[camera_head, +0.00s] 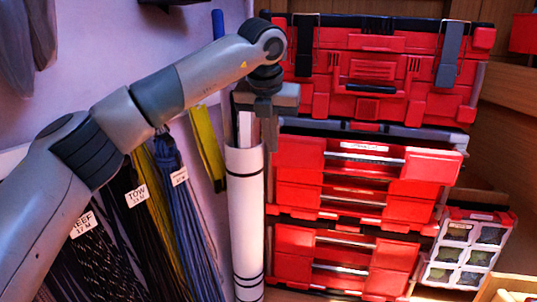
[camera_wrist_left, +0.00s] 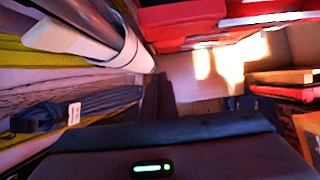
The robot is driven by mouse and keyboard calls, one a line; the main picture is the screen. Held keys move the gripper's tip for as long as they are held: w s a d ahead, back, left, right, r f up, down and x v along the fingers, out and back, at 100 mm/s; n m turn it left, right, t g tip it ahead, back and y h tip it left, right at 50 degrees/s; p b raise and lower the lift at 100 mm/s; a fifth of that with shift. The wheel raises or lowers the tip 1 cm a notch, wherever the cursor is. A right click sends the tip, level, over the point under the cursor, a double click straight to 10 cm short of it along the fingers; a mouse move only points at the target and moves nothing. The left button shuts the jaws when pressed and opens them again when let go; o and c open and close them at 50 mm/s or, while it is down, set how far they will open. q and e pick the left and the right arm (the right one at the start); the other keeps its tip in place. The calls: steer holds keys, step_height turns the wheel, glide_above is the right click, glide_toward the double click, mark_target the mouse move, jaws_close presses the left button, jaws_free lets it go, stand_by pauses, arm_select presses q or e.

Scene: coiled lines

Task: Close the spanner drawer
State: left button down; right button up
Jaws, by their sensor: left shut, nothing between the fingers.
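A stack of red drawers stands right of centre in the head view. The upper drawer (camera_head: 410,165) of the middle unit juts out a little further than those below it. It has a pale label that I cannot read, so I cannot tell whether it is the spanner drawer. Below it are a second red drawer (camera_head: 395,205) and a lower red unit (camera_head: 390,265). My left gripper (camera_head: 269,135) is shut and empty, pointing down at the stack's left side, beside a white tube. Red drawer fronts also show at the top of the left wrist view (camera_wrist_left: 200,22). My right gripper is out of view.
A red toolbox (camera_head: 370,70) sits on top of the stack. The white tube (camera_head: 246,215) stands close to the left gripper. Labelled ropes (camera_head: 180,215) hang at left. A compartment case (camera_head: 465,250) leans at lower right. Open floor (camera_wrist_left: 200,80) shows in the wrist view.

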arm_select(q)
steer(key=shift+s+r, duration=0.15)
steer(key=shift+r, duration=0.15)
